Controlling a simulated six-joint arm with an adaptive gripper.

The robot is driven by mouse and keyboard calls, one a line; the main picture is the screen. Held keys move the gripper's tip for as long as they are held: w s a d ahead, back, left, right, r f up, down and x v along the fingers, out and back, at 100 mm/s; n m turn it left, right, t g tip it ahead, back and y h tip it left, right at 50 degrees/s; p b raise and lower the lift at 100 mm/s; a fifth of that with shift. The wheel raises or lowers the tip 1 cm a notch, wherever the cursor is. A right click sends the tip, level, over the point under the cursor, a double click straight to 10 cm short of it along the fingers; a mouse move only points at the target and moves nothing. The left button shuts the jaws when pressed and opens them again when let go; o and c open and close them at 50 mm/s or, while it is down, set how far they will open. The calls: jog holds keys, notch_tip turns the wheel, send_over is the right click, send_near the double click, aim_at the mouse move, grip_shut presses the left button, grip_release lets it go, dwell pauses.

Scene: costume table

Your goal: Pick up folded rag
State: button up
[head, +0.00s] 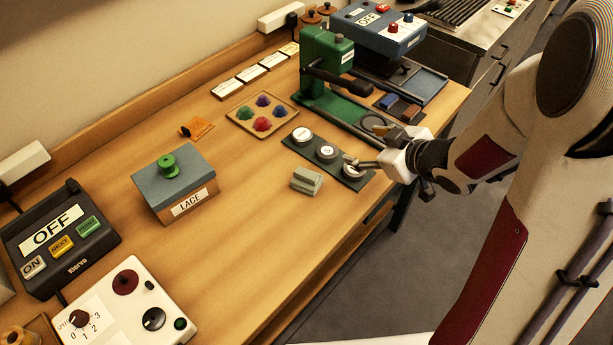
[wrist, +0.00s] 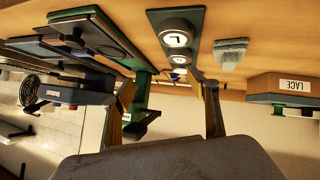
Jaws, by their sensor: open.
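The folded rag (head: 307,181) is a small grey-green stack of cloth lying flat on the wooden table, left of the dark strip with round weights. In the wrist view the folded rag (wrist: 231,53) shows right of the fingers, beyond the right-hand fingertip. My gripper (head: 365,146) is open and empty, over the strip's right side, to the right of the rag and apart from it. In the wrist view my gripper (wrist: 168,88) shows its two fingers spread, with nothing between them.
The dark strip (head: 298,148) holds round weights (head: 326,153) beside the rag. The blue-grey LACE box (head: 186,186) stands to the left. A green press (head: 325,60) and a tray of coloured knobs (head: 247,113) stand behind. Bare table lies in front of the rag.

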aim_at(304, 176)
jog(key=s+a+f+y, duration=0.1)
jog(key=a, duration=0.1)
jog(key=s+a+f+n+g+y, duration=0.1)
jog(key=a+f+y, duration=0.1)
jog(key=s+a+f+g+y, duration=0.1)
jog(key=s+a+y, duration=0.1)
jog(key=shift+a+f+n, duration=0.25)
jog(key=shift+f+n, duration=0.05)
jog(key=shift+s+a+f+y, duration=0.1)
jog(key=shift+s+a+y, duration=0.5)
jog(key=shift+y, duration=0.1)
jog(key=shift+x, duration=1.35)
jog(key=shift+a, duration=0.1)
jog(key=shift+s+a+x, duration=0.1)
jog(key=shift+s+x, duration=0.05)
jog(key=shift+x, duration=0.65)
jog(key=shift+s+a+x, duration=0.1)
jog(key=shift+x, duration=1.55)
jog(key=shift+c, duration=0.3)
